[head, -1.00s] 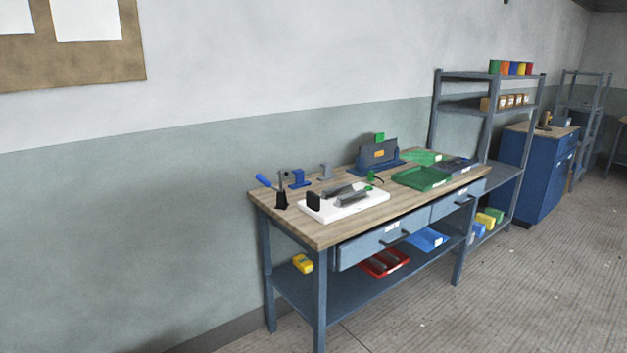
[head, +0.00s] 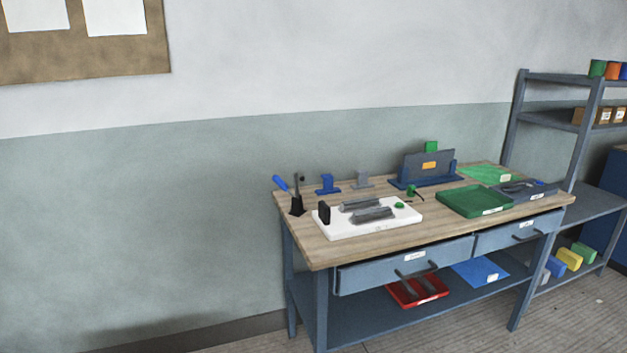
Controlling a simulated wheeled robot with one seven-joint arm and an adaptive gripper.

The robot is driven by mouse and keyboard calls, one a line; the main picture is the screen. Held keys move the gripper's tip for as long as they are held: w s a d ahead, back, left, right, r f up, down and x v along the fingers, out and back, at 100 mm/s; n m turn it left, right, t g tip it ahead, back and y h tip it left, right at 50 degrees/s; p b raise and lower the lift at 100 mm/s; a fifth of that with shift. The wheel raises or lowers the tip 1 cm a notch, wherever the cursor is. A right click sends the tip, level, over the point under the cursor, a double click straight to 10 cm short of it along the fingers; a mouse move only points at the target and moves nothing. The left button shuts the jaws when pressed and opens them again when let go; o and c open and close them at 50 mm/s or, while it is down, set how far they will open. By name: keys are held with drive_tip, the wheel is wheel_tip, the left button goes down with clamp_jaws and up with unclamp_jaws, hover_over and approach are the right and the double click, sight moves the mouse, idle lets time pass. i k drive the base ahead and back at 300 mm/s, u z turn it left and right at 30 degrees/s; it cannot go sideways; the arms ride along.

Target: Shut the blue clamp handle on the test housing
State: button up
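A blue handle (head: 281,184) sticks up and to the left from a small black clamp-like stand (head: 297,205) at the left end of the workbench. The handle is tilted, raised off the bench top. Beside it lies a white plate (head: 340,232) carrying two grey ribbed pieces (head: 372,214), a black upright block (head: 324,212) and a green knob (head: 399,205). A dark grey panel (head: 445,167) with an orange label stands in a blue base further back. I cannot tell which of these is the test housing. My gripper is not in view.
The wooden workbench (head: 304,251) stands against the wall, with drawers (head: 450,252) in front. A blue bracket (head: 327,184), a grey bracket (head: 362,179) and a green tray (head: 463,208) are on it. A shelf rack (head: 514,130) stands right. Bare floor shows front right.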

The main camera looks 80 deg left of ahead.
sight(276, 178)
drive_tip(key=u, duration=0.05)
drive_tip(key=i, duration=1.2)
drive_tip(key=u, duration=3.2)
